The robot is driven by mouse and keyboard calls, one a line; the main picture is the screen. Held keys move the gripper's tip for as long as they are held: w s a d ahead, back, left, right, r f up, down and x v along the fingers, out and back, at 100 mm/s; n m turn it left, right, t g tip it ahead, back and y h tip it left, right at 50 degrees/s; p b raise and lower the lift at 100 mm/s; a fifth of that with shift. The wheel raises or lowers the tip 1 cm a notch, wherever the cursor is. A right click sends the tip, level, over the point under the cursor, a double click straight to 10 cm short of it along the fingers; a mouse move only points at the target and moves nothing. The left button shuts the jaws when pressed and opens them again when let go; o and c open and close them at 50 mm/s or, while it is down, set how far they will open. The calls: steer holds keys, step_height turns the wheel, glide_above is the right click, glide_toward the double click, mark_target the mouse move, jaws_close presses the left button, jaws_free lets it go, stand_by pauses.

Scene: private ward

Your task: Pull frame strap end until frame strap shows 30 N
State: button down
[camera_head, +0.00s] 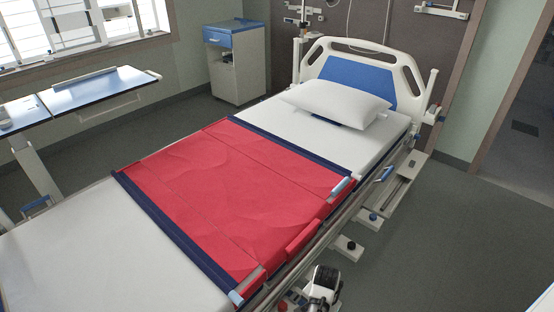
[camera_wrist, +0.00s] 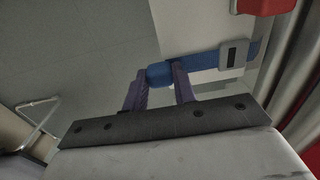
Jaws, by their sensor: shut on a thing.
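In the wrist view, the two dark purple fingers of my gripper (camera_wrist: 160,77) are shut on the blue frame strap end (camera_wrist: 158,76). The blue strap (camera_wrist: 212,58) runs from the fingers to the right, through a grey buckle (camera_wrist: 236,55) with a dark window. Any force reading there is too small to make out. In the head view, my white and black wrist (camera_head: 322,285) is beside the bed's near side, low at the bottom edge. The fingers and the strap end are hidden there.
A red sheet (camera_head: 230,190) with navy borders lies across the bed's white mattress (camera_head: 90,250). A white pillow (camera_head: 335,102) lies at the head end. The bed's side rail and fittings (camera_head: 347,245) run close to my wrist. The floor (camera_head: 450,240) to the right is clear.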

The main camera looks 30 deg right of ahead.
steer(key=shift+s, duration=0.15)
stand_by(0.3)
steer(key=shift+s+d+p, duration=0.25)
steer(key=shift+s+p, duration=0.05)
steer(key=shift+s, duration=0.2)
steer(key=shift+s+d, duration=0.1)
steer(key=shift+s, duration=0.1)
stand_by(0.3)
steer(key=shift+c, duration=1.8)
jaws_free()
steer(key=shift+w, duration=0.1)
step_height(320, 180, up, 7)
steer(key=p, duration=0.7)
steer(key=shift+p, duration=0.35)
